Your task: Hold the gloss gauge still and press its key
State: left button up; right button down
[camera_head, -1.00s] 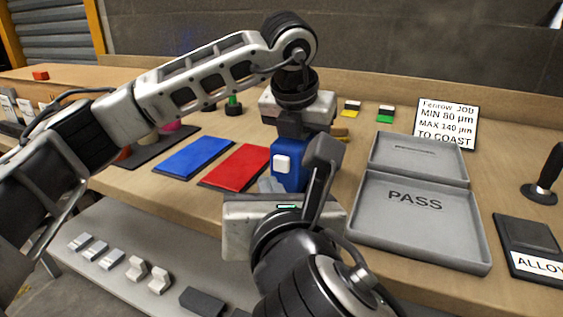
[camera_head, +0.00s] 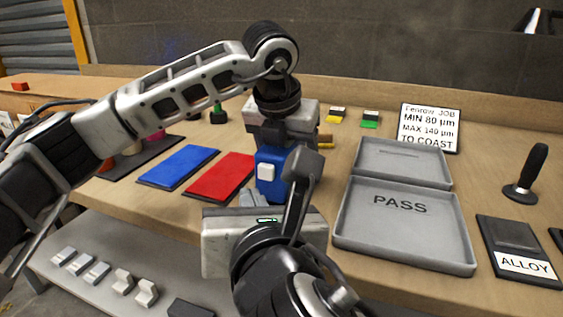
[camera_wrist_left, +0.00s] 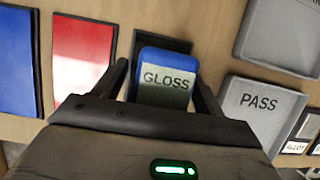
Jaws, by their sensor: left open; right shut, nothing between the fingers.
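The blue gloss gauge (camera_head: 270,184) stands upright on the bench, with a white square key (camera_head: 266,172) on the side facing me. Its GLOSS label shows in the left wrist view (camera_wrist_left: 166,86). My left gripper (camera_head: 284,140) comes down on the gauge from above; in its wrist view the fingers (camera_wrist_left: 165,95) stand open, one on each side of the gauge. My right gripper (camera_head: 250,198) is shut and empty, its fingertips low in front of the gauge, just below and left of the key. Whether they touch the gauge is unclear. My right arm partly hides the gauge.
Blue (camera_head: 180,166) and red (camera_head: 220,177) panels lie left of the gauge. A grey tray marked PASS (camera_head: 400,250) lies to the right, with another tray (camera_head: 400,165) behind. An ALLOY block (camera_head: 515,235), a black-handled tool (camera_head: 530,175) and a job sign (camera_head: 430,127) are farther right.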

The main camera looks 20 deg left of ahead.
pick_arm(q)
jog(key=v, duration=1.2)
jog(key=shift+r, duration=0.1)
